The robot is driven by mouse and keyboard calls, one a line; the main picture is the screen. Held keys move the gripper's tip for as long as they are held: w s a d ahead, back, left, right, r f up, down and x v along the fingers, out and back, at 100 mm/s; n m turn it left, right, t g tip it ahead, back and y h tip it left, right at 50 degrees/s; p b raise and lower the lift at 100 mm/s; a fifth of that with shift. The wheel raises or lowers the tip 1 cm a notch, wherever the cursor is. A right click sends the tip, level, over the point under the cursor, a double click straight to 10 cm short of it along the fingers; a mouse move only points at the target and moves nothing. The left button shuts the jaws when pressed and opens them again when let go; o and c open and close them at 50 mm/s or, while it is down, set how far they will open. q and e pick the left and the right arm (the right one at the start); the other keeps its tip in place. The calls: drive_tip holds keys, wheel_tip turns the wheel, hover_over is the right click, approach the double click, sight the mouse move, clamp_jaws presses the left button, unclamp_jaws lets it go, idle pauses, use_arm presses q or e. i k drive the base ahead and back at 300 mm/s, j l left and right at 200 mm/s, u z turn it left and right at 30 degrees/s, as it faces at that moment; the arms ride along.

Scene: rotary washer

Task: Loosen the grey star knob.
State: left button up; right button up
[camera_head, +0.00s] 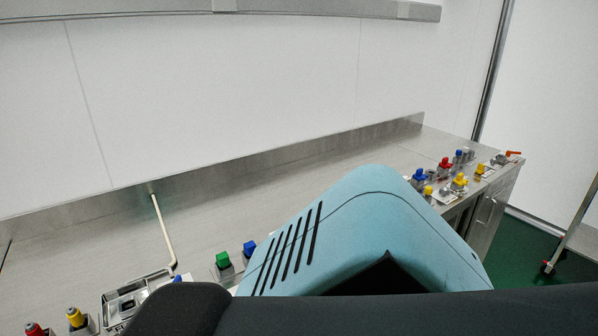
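I cannot make out a grey star knob in the head view; the lower middle of the picture is blocked. Neither my left nor my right gripper shows. A large teal shell (345,215) with dark slots stands close in front of the bench, and I cannot tell whether it is a machine housing or part of me. A dark shape (300,316) crosses the bottom edge and hides what lies behind it.
A long steel bench (90,240) runs along the white wall. A green knob (222,259), a blue knob (249,248) and a yellow knob (75,317) stand at its near left. A metal basin (135,297) has a pale spout (164,230). Several coloured fittings crowd the right end.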

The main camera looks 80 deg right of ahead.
sight(444, 192)
drive_tip(key=z, duration=3.6)
drive_tip(key=i+l+z, duration=0.15)
drive_tip(key=i, duration=0.55)
drive_tip(key=i+l+z, duration=0.1)
drive_tip(key=i, duration=0.65)
drive_tip(key=l, duration=0.1)
